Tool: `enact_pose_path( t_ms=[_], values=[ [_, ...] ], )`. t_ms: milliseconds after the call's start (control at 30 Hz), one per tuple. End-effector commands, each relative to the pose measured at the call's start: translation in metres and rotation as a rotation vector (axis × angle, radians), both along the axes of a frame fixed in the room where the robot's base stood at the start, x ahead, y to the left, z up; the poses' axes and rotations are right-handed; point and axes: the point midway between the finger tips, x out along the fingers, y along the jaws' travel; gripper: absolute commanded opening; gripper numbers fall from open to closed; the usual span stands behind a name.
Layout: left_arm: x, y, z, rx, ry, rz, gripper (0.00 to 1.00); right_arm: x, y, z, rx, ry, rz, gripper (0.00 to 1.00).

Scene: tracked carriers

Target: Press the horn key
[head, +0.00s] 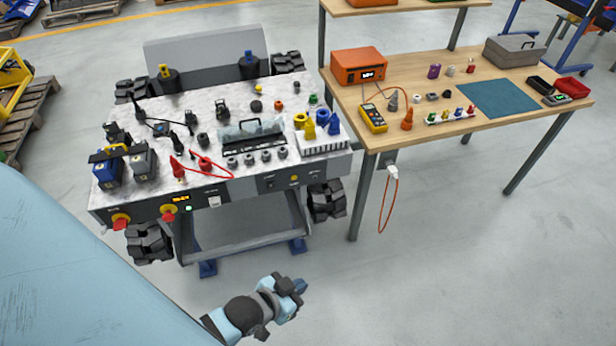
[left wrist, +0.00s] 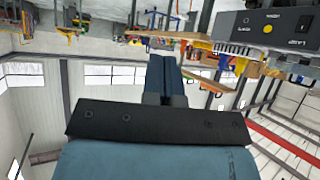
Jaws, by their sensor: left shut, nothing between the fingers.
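The front panel of the carrier (head: 330,166) bears a round yellow button (head: 294,178) between a dark rocker (head: 270,183) on its left and another small control on its right. The labels are too small to read surely, so I cannot confirm which is the horn key. The yellow button (left wrist: 268,29) also shows in the left wrist view, upside down on the grey panel at the upper right. My left gripper (head: 300,286) is shut and empty, low in front of the carrier and apart from the panel. My right gripper is not in view.
The carrier's top holds clamps, red cables, plugs and yellow and blue parts. Red knobs (head: 121,220) sit at its front left. A black track (head: 327,201) sticks out near the panel. A wooden workbench (head: 480,120) stands at the right. The floor before the carrier is clear.

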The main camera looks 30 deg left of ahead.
Motion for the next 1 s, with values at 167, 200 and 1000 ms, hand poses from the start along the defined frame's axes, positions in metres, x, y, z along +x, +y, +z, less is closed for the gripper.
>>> enact_pose_path(
  t_ms=[167,200,1000],
  values=[
    [0.0,0.0,0.0,0.001,0.0,-0.001,0.0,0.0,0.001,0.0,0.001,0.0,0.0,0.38],
    [0.0,0.0,0.0,0.001,0.001,-0.001,0.0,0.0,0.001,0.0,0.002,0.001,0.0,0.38],
    [0.223,0.135,-0.134,0.449,-0.613,0.115,0.0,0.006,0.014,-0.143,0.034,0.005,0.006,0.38]
  ],
)
